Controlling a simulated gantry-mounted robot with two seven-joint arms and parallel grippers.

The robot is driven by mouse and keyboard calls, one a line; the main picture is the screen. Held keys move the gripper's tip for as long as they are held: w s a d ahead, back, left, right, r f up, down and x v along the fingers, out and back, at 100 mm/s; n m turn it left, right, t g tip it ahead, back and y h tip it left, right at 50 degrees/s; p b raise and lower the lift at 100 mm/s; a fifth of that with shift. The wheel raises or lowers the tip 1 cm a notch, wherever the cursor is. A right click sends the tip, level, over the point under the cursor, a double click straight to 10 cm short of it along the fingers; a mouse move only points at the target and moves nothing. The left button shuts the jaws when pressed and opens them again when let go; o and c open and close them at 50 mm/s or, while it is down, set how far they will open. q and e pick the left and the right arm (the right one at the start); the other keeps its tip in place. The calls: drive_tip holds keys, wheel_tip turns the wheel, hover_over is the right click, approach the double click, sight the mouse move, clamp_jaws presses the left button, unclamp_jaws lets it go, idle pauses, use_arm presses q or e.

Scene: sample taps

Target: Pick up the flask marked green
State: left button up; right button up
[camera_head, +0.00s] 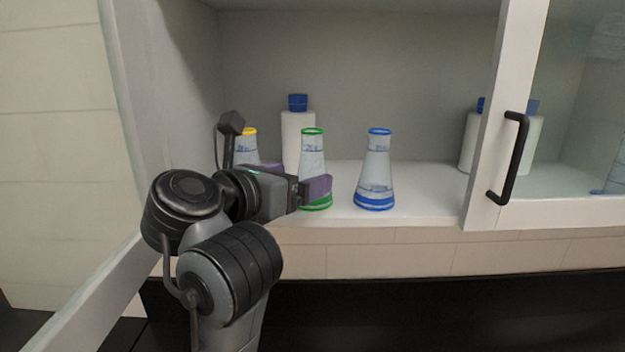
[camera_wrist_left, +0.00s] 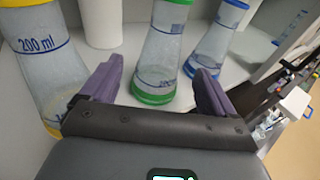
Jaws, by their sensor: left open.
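The green-marked flask (camera_head: 312,157) is a clear conical flask with a green rim and green base band, upright on the cabinet shelf. My left gripper (camera_head: 296,178) is open in front of it, and one purple finger hides part of its lower body in the head view. In the left wrist view, the green-banded flask (camera_wrist_left: 163,55) stands ahead, between the directions of the two spread purple fingers (camera_wrist_left: 156,88). Nothing is held, and I cannot tell whether a finger touches it. My right gripper is not in view.
A yellow-marked flask (camera_head: 246,146) stands left of the green one, partly hidden by my arm. A blue-marked flask (camera_head: 376,165) stands to the right. White blue-capped bottles (camera_head: 298,122) stand behind. The cabinet door frame and black handle (camera_head: 512,160) are at right.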

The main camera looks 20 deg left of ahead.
sight(318, 172)
use_arm(q)
drive_tip(key=shift+b+x, duration=0.3)
drive_tip(key=shift+x, duration=3.25)
drive_tip(key=shift+f, duration=0.2)
drive_tip(key=c, duration=1)
drive_tip(key=shift+r, duration=0.1)
